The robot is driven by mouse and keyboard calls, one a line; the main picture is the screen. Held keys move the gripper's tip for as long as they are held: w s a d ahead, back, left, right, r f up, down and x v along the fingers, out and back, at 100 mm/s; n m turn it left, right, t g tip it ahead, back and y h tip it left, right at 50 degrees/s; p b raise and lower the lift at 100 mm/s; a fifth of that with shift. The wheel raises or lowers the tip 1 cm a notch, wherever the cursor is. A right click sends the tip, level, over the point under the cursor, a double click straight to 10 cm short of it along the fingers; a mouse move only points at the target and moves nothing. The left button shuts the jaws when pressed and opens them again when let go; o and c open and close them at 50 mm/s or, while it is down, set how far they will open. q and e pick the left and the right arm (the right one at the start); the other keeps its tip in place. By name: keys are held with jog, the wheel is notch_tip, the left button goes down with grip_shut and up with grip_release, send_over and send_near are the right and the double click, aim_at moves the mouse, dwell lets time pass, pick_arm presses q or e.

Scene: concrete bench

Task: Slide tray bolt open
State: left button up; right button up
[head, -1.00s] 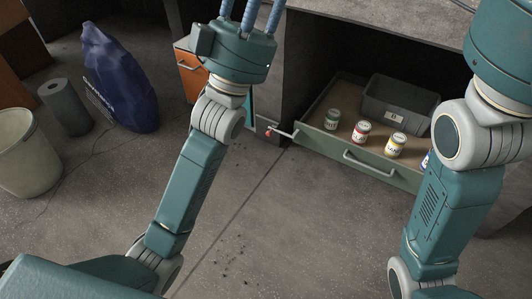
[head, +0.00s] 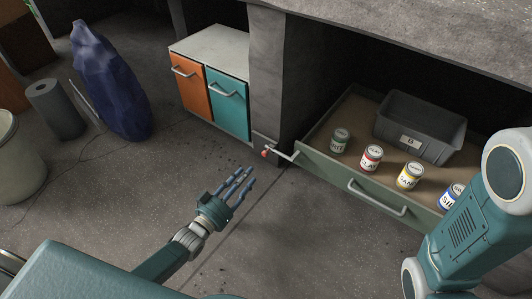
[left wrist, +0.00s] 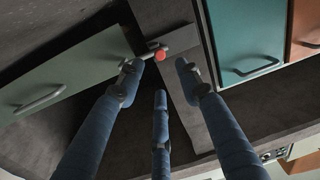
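The bolt (head: 282,154) is a thin metal rod at the left end of the green tray's front, beside the concrete pillar, with a red knob (head: 264,153) on its end. The tray (head: 330,172) sticks out from under the bench. In the left wrist view the red knob (left wrist: 160,55) lies beyond my fingertips, between the outer two. My left gripper (head: 241,181) has its blue fingers spread and empty, in front of and a little left of the knob, apart from it. My right gripper is out of view; only part of my right arm shows.
The tray holds several labelled cans (head: 371,158) and a grey bin (head: 415,130). The concrete pillar (head: 270,80) stands beside a cabinet with orange (head: 188,85) and teal (head: 228,108) doors. A blue bag (head: 110,85) and grey roll (head: 55,110) stand at left. The floor between is clear.

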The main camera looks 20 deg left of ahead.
aim_at(264, 155)
pick_arm(q)
jog(key=b+x, duration=0.5)
jog(key=x, duration=0.4)
jog(key=shift+w+d, duration=0.1)
jog(key=shift+w, duration=0.3)
jog(key=shift+r, duration=0.1)
grip_shut()
